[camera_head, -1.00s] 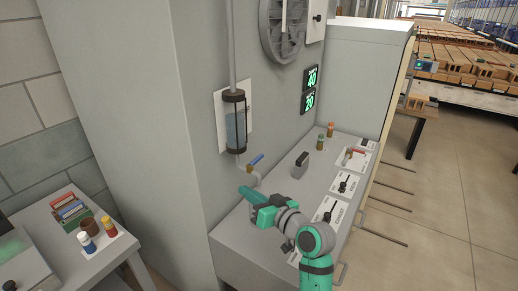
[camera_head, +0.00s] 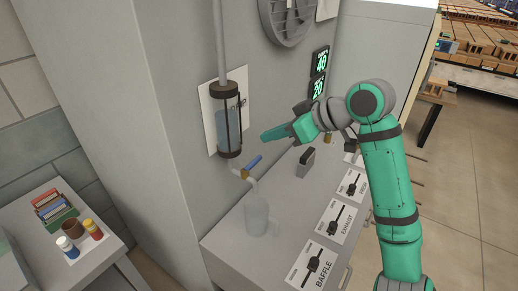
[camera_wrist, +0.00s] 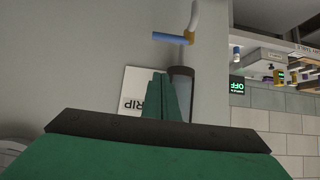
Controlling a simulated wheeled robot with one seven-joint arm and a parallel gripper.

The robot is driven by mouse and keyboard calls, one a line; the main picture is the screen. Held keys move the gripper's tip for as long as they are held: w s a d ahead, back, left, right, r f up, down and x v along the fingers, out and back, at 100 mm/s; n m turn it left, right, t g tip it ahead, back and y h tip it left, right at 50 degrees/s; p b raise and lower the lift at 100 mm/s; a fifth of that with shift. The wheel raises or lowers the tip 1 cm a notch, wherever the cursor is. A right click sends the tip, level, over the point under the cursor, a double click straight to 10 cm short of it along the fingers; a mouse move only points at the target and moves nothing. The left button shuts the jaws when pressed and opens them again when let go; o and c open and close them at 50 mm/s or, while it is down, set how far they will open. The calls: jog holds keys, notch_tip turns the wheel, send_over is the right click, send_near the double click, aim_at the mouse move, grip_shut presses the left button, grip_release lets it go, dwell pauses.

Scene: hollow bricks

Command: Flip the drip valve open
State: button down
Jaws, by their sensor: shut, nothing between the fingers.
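The drip valve has a blue lever (camera_head: 254,162) on a small brass body (camera_head: 244,174), on the pipe below a clear cylinder (camera_head: 228,125). The lever slants up and to the right. In the wrist view, which looks upside down, the lever (camera_wrist: 170,38) lies level beside the pale pipe. My gripper (camera_head: 268,136) is shut and empty, its teal fingers pointing left, above and right of the lever and apart from it. Its fingers (camera_wrist: 160,98) also show in the wrist view, in front of the cylinder and the "DRIP" plate (camera_wrist: 135,90).
A clear mug (camera_head: 257,214) stands on the grey bench below the spout. A dark handle (camera_head: 305,162) and labelled levers, one marked BAFFLE (camera_head: 314,264), lie to its right. A side table (camera_head: 100,250) holds small bottles at left.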

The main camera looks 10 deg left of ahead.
aim_at(255, 160)
jog(key=shift+w+a, duration=0.1)
jog(key=shift+a, duration=0.05)
jog(key=a+f, duration=0.1)
jog(key=f, duration=0.1)
jog(key=w+a+f, duration=0.1)
jog(key=a+f, duration=0.1)
jog(key=f, duration=0.1)
jog(key=w+a+f, duration=0.1)
jog(key=a+f, duration=0.1)
jog(key=shift+a+f, duration=0.1)
jog(key=shift+f, duration=0.1)
jog(key=shift+s+d+f, duration=0.25)
jog(key=shift+d+f, duration=0.2)
jog(key=shift+d, duration=0.05)
jog(key=shift+a, duration=0.2)
